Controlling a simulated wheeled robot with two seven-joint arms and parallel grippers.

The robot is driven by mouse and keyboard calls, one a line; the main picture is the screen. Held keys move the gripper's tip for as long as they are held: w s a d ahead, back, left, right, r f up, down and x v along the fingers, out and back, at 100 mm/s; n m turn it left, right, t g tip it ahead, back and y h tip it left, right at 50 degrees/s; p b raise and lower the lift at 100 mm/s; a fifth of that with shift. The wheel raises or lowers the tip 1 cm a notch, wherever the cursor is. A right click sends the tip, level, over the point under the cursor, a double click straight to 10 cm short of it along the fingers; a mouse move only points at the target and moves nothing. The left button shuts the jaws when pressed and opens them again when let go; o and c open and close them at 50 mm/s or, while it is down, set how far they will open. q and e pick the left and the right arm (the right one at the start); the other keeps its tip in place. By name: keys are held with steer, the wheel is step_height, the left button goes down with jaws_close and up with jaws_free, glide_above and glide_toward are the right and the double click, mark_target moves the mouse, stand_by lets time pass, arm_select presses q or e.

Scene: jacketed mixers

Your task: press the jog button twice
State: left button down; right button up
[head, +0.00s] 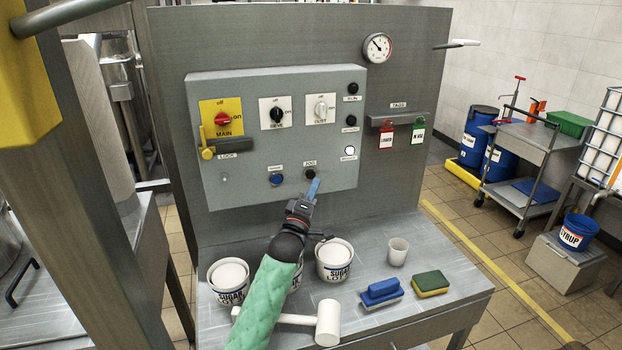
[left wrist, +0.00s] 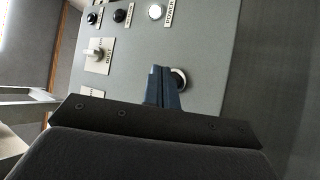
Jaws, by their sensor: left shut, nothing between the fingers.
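The jog button (head: 310,174) is a small black round button under the "JOG" label, low on the grey control panel (head: 240,95). My left gripper (head: 314,187) is shut and empty, with its blue fingertips just below and right of the button in the head view. In the left wrist view the closed blue fingers (left wrist: 164,82) overlap a dark button with a pale ring (left wrist: 180,79) and hide part of it. I cannot tell whether the fingertips touch it. My right gripper is not in view.
A blue button (head: 276,179) sits left of the jog button. Above are a red main switch (head: 222,119) and two rotary knobs. Sugar tubs (head: 335,262), a white mallet (head: 327,322), a cup (head: 398,251), a blue brush (head: 382,290) and a sponge (head: 430,283) stand on the bench below.

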arm_select(q)
steer(key=shift+w+a, duration=0.3)
steer(key=shift+w, duration=0.6)
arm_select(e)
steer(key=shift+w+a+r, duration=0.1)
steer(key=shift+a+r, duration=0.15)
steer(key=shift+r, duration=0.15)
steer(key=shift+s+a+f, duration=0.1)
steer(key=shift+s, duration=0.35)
